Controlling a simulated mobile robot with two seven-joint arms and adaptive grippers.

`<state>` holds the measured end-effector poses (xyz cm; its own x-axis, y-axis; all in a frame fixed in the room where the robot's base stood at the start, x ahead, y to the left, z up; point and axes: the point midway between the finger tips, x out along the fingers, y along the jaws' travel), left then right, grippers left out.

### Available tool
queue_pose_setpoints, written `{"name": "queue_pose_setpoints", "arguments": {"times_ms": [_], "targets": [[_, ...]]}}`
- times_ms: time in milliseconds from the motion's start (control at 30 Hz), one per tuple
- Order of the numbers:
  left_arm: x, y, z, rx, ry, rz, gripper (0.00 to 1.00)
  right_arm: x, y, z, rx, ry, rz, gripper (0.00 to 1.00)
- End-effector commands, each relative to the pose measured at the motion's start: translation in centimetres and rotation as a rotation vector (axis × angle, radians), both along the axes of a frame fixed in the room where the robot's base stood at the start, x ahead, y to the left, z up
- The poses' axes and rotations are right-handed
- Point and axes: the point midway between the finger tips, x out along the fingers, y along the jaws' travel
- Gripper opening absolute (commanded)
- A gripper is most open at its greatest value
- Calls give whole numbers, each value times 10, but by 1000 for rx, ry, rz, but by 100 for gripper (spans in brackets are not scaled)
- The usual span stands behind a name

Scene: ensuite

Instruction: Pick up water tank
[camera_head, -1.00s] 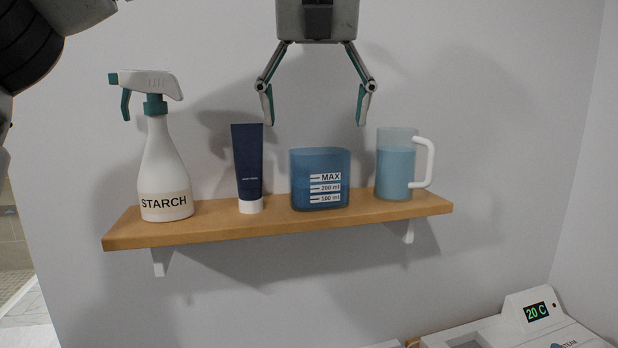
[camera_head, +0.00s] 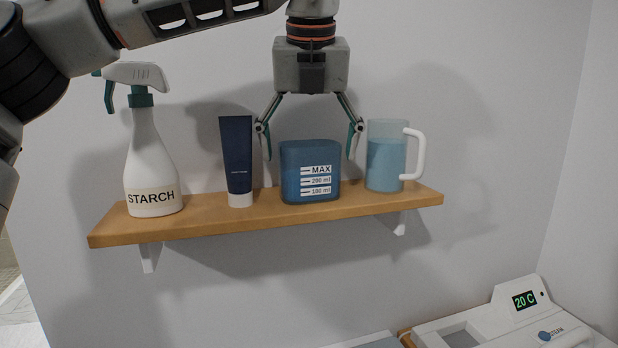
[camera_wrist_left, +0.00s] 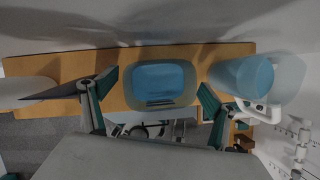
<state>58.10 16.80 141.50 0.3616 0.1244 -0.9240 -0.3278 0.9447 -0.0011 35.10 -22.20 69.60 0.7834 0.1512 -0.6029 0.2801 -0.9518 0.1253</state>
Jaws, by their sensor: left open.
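The water tank (camera_head: 311,178) is a blue, see-through rounded box with MAX, 200 ml and 100 ml marks. It stands upright on the wooden shelf (camera_head: 190,224), and from above in the left wrist view (camera_wrist_left: 160,84). My left gripper (camera_head: 311,158) is open and points down over the tank. One finger is at each side of the tank's upper part, with the left finger between the tube and the tank and the right finger between the tank and the jug. The fingers look apart from the tank. My right gripper does not show.
A dark blue tube (camera_head: 237,158) stands close left of the tank. A blue jug with a white handle (camera_head: 386,164) stands close right. A white STARCH spray bottle (camera_head: 151,168) stands at the shelf's left end. A white device reading 20 C (camera_head: 520,318) is below right.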

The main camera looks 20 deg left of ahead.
Motion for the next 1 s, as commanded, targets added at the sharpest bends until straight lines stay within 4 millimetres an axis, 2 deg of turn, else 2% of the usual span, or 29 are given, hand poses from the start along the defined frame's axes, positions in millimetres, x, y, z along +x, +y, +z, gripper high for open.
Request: {"name": "queue_pose_setpoints", "arguments": {"times_ms": [100,133,367,733,1000], "targets": [[0,0,0,0,0,0,87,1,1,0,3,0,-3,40],[0,0,0,0,0,0,81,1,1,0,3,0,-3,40],[0,0,0,1,0,0,22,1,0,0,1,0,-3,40],[0,0,2,0,-1,0,21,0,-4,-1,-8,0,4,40],[0,0,16,1,-2,2,21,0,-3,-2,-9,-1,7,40]]}}
